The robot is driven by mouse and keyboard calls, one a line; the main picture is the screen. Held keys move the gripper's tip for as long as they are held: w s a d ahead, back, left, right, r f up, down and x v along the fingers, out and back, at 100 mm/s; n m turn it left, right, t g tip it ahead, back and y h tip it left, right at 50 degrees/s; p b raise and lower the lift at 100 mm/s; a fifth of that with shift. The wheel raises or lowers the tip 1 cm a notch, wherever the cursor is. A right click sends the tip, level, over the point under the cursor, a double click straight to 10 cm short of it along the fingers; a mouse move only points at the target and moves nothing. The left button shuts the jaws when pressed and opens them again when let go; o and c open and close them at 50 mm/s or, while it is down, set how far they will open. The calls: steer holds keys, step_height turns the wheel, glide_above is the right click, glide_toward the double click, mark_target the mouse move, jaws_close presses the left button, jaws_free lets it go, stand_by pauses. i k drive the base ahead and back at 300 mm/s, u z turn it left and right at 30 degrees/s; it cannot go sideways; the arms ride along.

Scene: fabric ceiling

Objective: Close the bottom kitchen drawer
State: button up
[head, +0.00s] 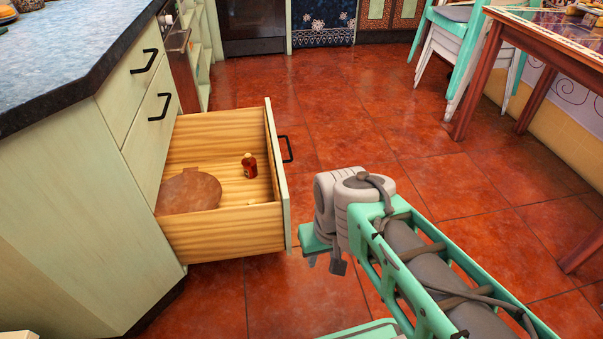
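The bottom kitchen drawer (225,232) is pulled well out of the pale green cabinet, below two shut drawers. It has light wooden walls and a pale green front with a black handle (287,149) on its outer side. Inside lie a flat brown round board (188,191) and a small dark red bottle (249,165). My gripper (325,262) is just to the right of the drawer front's near end, pointing down. A small gap seems to lie between them, but contact is hard to judge. My wrist hides most of the fingers.
The dark countertop (70,55) is at upper left. The red tiled floor (355,110) is clear to the right of the drawer. A wooden table (545,45) and stacked chairs (450,45) stand at upper right. An oven (252,25) is at the back.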

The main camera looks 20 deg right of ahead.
mark_target(217, 143)
steer(key=z, duration=1.4)
steer(key=i, duration=1.35)
steer(key=u, duration=1.8)
steer(key=k, duration=0.25)
steer(key=u, duration=1.25)
steer(key=i, duration=0.45)
steer(key=z, duration=0.05)
